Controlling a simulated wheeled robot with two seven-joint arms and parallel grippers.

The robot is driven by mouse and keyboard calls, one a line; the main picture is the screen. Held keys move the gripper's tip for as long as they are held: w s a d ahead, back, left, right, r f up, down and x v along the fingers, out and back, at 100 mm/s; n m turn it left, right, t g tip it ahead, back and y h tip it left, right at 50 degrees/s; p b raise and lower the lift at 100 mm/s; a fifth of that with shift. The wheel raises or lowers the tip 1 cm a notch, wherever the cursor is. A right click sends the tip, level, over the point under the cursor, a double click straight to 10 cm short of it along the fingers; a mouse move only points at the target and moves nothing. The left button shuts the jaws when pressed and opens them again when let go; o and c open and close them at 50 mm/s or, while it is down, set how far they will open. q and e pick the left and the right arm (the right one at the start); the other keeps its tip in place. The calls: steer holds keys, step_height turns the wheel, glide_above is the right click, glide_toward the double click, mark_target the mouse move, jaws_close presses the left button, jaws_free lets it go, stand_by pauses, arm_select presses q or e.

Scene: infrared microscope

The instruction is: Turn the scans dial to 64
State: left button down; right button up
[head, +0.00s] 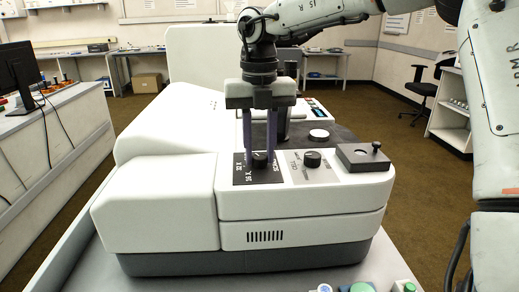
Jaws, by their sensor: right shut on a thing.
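The white infrared microscope (163,200) stands on a grey table in the middle of the head view. The scans dial (259,160) is a small black knob on a black plate (243,178) with white markings, on the microscope's front top. My right gripper (260,152) points straight down over this plate, its two fingers closed around the knob. The fingers and the low angle partly hide the knob, and I cannot read its setting. A second black knob (312,159) on a light plate sits just to the right. My left gripper is not in view.
A dark square block (364,157) with a small knob stands on the microscope's right end. Coloured items, including a green one (361,287), lie at the table's front edge. A bench with a monitor (18,72) is at left.

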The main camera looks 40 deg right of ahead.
mark_target(259, 156)
stand_by(0.5)
steer(key=o, duration=1.1)
steer(key=shift+c, duration=0.2)
step_height(259, 156, up, 10)
steer(key=p, duration=0.1)
steer(key=shift+r, duration=0.2)
